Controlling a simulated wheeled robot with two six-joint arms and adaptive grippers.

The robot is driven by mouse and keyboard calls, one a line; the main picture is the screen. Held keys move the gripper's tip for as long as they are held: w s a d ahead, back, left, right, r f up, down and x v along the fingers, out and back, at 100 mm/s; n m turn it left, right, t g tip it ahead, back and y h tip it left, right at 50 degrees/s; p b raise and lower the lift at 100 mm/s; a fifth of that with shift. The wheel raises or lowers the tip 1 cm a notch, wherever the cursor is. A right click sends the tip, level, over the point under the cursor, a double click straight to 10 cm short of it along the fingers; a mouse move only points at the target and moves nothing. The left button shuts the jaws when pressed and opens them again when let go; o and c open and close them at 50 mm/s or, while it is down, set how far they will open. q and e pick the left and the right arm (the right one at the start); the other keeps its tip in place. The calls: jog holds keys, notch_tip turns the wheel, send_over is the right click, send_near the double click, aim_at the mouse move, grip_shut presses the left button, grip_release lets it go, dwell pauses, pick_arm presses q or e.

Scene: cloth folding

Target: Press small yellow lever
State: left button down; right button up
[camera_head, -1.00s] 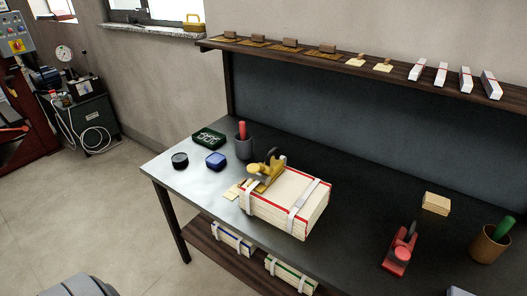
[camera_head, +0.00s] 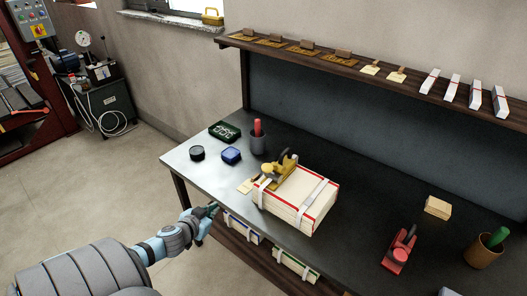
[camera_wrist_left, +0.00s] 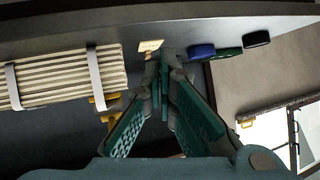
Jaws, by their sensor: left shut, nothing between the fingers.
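A yellow device (camera_head: 278,173) with a dark rounded part sits on the left end of a strapped stack of cream sheets (camera_head: 310,208) on the bench. I cannot tell which of its parts is the small lever. In the left wrist view, yellow parts (camera_wrist_left: 109,121) show below the stack's right end, partly hidden by my finger. My left gripper (camera_head: 213,207) is shut and empty, just off the bench's front left edge, left of the stack and apart from it. Its green fingers meet at the tips in the wrist view (camera_wrist_left: 160,60). My right gripper is not in view.
Beside the stack lies a small cream card (camera_head: 246,186). A blue round box (camera_head: 231,155), a black one (camera_head: 197,153), a green box (camera_head: 224,131) and a dark cup (camera_head: 257,144) stand behind. A red device (camera_head: 398,250) stands right. More bundles lie on the lower shelf (camera_head: 262,262).

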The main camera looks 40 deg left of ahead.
pick_arm(q)
jog(key=w+d+r+t+h+p, duration=0.1)
jog(key=w+d+r+t+h, duration=0.1)
jog(key=r, duration=0.8)
jog(key=w+d+r+m+t+h+p, duration=0.1)
jog(key=w+d+r, duration=0.4)
jog(key=r, duration=0.5)
jog(key=shift+d+r+t+h, duration=0.2)
jog(key=shift+d+t+h, duration=0.2)
jog(key=shift+d+t, duration=0.2)
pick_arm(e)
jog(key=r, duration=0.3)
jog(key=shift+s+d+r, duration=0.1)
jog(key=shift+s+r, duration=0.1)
pick_arm(q)
jog(key=shift+a, duration=0.1)
jog(key=b, duration=0.7)
send_over(265, 171)
notch_tip(265, 171, down, 3)
jog(key=shift+f, duration=0.15)
jog(key=f, duration=0.3)
jog(key=shift+s+f, duration=0.1)
jog(key=shift+s, duration=0.15)
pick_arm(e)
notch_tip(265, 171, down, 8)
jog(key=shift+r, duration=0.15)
